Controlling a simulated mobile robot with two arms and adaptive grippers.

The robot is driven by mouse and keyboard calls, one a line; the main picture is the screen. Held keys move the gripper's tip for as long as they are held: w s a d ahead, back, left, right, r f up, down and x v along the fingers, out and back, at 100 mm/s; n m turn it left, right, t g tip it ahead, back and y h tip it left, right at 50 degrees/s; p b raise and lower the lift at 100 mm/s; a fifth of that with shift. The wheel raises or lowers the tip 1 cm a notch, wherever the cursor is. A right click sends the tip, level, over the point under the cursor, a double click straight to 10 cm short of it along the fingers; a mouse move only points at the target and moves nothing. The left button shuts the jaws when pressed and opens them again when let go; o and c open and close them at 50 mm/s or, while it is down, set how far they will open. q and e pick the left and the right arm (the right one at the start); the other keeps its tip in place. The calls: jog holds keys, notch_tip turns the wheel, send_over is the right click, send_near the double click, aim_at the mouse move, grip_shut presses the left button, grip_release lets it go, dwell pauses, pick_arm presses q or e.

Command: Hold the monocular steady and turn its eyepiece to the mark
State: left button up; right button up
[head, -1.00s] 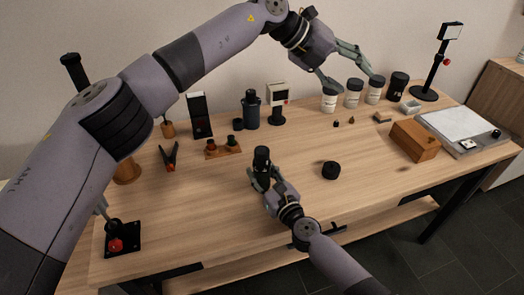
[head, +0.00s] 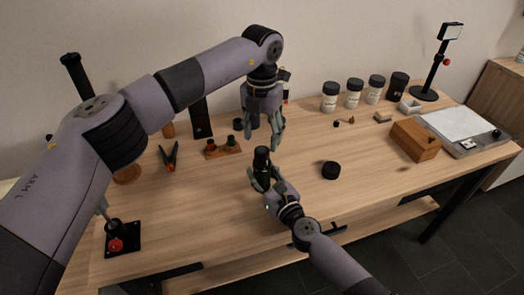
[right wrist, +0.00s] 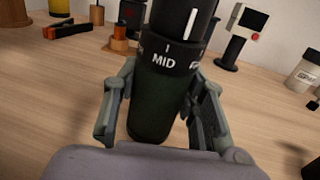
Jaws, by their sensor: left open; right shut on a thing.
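The monocular (head: 262,158) stands upright near the middle of the table, dark with a green-black lower body. In the right wrist view the monocular (right wrist: 163,95) shows a collar reading "MID" with a white tick, and a white line on the black eyepiece (right wrist: 185,18) above, a little right of that tick. My right gripper (head: 262,180) is shut on its lower body; its fingers (right wrist: 165,105) flank the body. My left gripper (head: 262,140) is open and empty, pointing down just above and behind the eyepiece; in the head view it appears apart from it.
A black round cap (head: 331,170) lies right of the monocular. A wooden stand with small pieces (head: 222,150) and a red-black clamp (head: 169,158) are to the left. Several jars (head: 354,93) line the back, and a wooden box (head: 415,140) is at right.

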aim_at(262, 150)
pick_arm(q)
notch_tip(262, 150, down, 6)
jog(key=shift+r, duration=0.1)
jog(key=shift+c, duration=0.3)
jog(key=c, duration=1.1)
jog(key=n, duration=0.3)
jog(key=shift+n, duration=2.1)
